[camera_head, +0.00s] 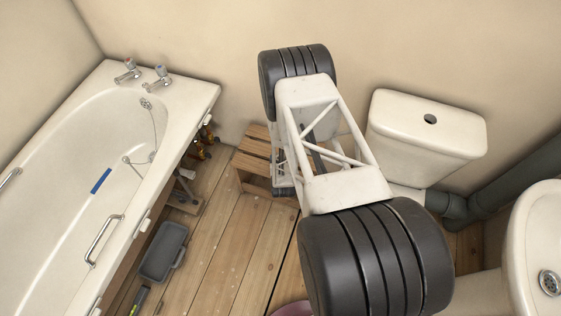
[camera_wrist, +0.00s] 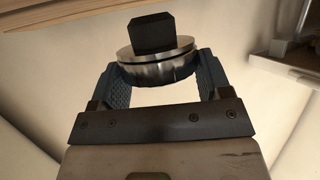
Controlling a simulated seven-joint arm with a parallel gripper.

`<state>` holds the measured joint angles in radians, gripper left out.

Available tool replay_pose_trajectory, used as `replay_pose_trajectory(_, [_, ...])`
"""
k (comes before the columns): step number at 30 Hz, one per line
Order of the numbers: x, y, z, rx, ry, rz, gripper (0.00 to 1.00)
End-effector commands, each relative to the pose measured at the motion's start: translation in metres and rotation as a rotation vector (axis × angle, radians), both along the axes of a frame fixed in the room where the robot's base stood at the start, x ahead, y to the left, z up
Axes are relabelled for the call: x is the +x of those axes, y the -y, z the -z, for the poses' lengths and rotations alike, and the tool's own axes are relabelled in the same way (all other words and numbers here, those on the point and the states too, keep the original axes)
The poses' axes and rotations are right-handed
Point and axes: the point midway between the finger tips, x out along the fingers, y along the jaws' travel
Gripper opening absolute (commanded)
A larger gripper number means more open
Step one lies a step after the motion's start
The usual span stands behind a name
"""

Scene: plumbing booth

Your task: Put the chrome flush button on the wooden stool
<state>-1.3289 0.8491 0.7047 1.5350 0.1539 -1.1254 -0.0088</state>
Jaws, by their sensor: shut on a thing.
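The chrome flush button (camera_wrist: 158,66) is a round shiny disc with a black block (camera_wrist: 152,33) on it, seen in the wrist view. My gripper (camera_wrist: 162,75) is shut on it, one blue ribbed finger on each side. The wooden stool (camera_head: 257,144) has a slatted top and stands against the wall between the bath and the toilet in the head view. My arm covers its right part and hides the button there. I cannot tell the button's height over the stool.
The toilet cistern (camera_head: 425,130) has a dark round hole in its lid. The white bath (camera_head: 75,215) is on the left. The basin (camera_head: 535,235) is at right.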

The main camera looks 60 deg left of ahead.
Motion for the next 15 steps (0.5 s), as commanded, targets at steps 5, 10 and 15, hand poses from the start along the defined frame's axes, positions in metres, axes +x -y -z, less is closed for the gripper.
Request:
replay_pose_trajectory(5, [0.000,0.000,0.014,0.000,0.000,0.000,0.41])
replay_pose_trajectory(10, [0.000,0.000,0.019,0.001,0.000,0.000,0.41])
replay_pose_trajectory(15, [0.000,0.000,0.019,0.001,0.000,0.000,0.41])
